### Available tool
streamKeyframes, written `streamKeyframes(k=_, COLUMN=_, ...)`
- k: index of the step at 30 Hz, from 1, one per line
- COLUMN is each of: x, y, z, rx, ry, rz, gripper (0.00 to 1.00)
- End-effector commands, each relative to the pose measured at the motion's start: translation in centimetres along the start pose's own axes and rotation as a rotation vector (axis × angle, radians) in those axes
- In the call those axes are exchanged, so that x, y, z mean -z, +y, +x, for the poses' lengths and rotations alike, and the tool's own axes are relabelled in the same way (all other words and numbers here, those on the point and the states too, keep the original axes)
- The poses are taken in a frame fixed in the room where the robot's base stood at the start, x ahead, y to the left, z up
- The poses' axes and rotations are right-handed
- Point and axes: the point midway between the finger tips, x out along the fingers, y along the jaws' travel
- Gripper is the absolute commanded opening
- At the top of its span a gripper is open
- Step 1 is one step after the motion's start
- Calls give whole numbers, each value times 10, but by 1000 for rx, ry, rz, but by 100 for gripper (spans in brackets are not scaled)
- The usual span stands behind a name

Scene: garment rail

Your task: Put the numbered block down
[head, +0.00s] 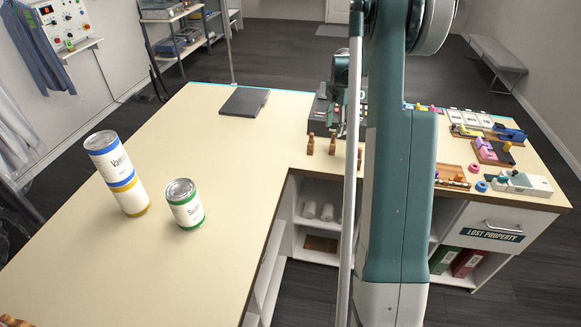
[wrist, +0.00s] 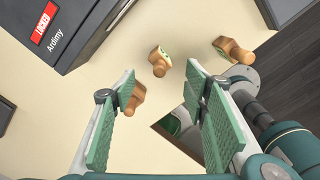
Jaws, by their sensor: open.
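My gripper (wrist: 160,82) is open in the wrist view, with a green ribbed pad on each finger and nothing held between them. In the head view it shows only partly, behind my arm. Three small wooden knobbed pieces stand on the counter below: one beyond the fingertips (wrist: 158,64), one at the upper right (wrist: 236,52) and one partly behind the left finger (wrist: 136,98). Whether that last one touches the finger, I cannot tell. They also show in the head view near the counter's inner edge (head: 311,144). I can make out no number on any block.
A dark box with a red label (wrist: 75,30) stands close by at the upper left of the wrist view. Two labelled cans (head: 118,175) (head: 184,205) and a dark flat slab (head: 245,102) are on the counter's left part (head: 150,260). Small items crowd the right end.

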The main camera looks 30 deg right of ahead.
Motion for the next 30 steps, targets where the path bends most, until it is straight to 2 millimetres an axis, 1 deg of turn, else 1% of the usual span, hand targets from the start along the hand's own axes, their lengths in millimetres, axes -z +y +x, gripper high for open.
streamKeyframes(k=5, x=13, y=1, z=-10, rx=-7, ry=-5, rz=23, gripper=45)
streamKeyframes(k=8, x=26, y=0, z=-22, rx=-17, ry=-11, rz=52, gripper=45)
streamKeyframes(k=11, x=44, y=0, z=-37, rx=-31, ry=-19, rz=90, gripper=45)
streamKeyframes(k=20, x=110, y=-8, z=-87, rx=-86, ry=-38, rz=239, gripper=45)
streamKeyframes(k=24, x=142, y=-15, z=-109, rx=-113, ry=-42, rz=309, gripper=45)
streamKeyframes(k=30, x=186, y=-28, z=-136, rx=-155, ry=-42, rz=408, gripper=45)
